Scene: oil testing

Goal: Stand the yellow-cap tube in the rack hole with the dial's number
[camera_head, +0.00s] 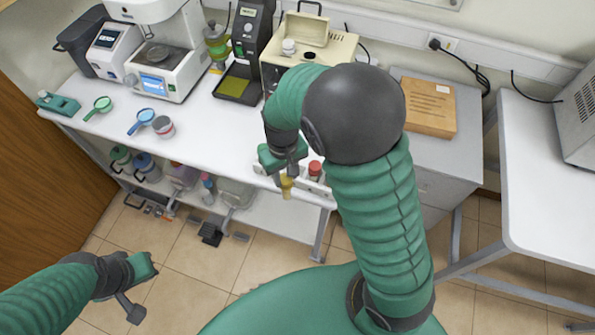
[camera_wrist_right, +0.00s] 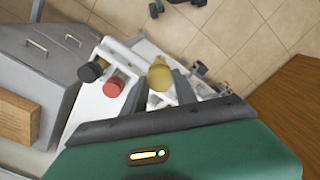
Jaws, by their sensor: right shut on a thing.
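The yellow-cap tube (camera_head: 287,188) is held between the fingers of my right gripper (camera_head: 286,175), at the front edge of the white table. In the right wrist view its yellow cap (camera_wrist_right: 160,77) shows between the fingertips. The white rack (camera_head: 324,187) is just beside it, partly hidden by my right arm. A red cap (camera_head: 315,168) stands in the rack. In the wrist view the rack holds a red cap (camera_wrist_right: 113,87) and a black cap (camera_wrist_right: 92,71). I cannot make out a dial number. My left gripper (camera_head: 140,288) hangs over the floor, away from the table; its jaw opening is unclear.
A beige instrument (camera_head: 325,50), a black device (camera_head: 243,60) and a white machine (camera_head: 165,55) line the back of the table. A wooden box (camera_head: 428,106) is on the grey cabinet.

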